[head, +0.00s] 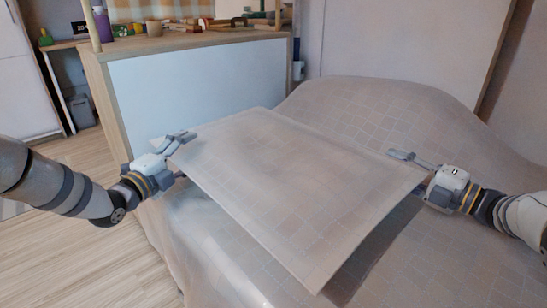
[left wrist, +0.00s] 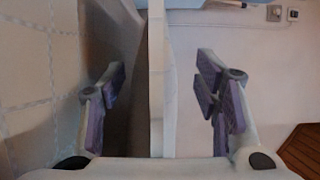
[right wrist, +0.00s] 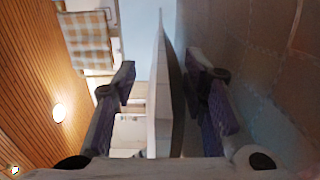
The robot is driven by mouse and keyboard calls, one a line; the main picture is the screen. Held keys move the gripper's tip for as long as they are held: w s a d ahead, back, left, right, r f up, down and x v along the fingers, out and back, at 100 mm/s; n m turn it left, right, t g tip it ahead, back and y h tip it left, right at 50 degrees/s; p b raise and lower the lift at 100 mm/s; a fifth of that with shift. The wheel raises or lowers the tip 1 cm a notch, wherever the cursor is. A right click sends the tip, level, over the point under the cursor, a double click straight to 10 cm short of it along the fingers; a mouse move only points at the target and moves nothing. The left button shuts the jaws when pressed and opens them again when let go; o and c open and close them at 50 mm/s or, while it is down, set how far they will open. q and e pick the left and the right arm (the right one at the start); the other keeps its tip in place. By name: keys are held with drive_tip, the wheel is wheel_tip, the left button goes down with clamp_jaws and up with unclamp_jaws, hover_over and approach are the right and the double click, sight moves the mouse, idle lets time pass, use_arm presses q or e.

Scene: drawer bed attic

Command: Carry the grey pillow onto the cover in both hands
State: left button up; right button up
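The grey pillow (head: 300,180) is a flat, grid-patterned slab in the middle of the head view, lying over the bed cover (head: 470,240). Its near right edge stands off the cover with a dark gap below. My left gripper (head: 178,150) is at its left edge and my right gripper (head: 408,170) at its right edge. In the left wrist view, the pillow's edge (left wrist: 160,90) runs between open fingers, with space on both sides. In the right wrist view, its edge (right wrist: 160,95) also runs between spread fingers, with gaps. The lower fingers are mostly hidden in the head view.
The cover rises in a hump (head: 400,95) behind the pillow. A wooden cabinet (head: 200,95) with a pale panel stands at the back left, with small items and a purple bottle (head: 102,24) on top. Wooden floor (head: 90,250) lies free at left.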

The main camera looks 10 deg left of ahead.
use_arm(q)
drive_tip(key=c, duration=0.9)
use_arm(e)
clamp_jaws()
use_arm(q)
clamp_jaws()
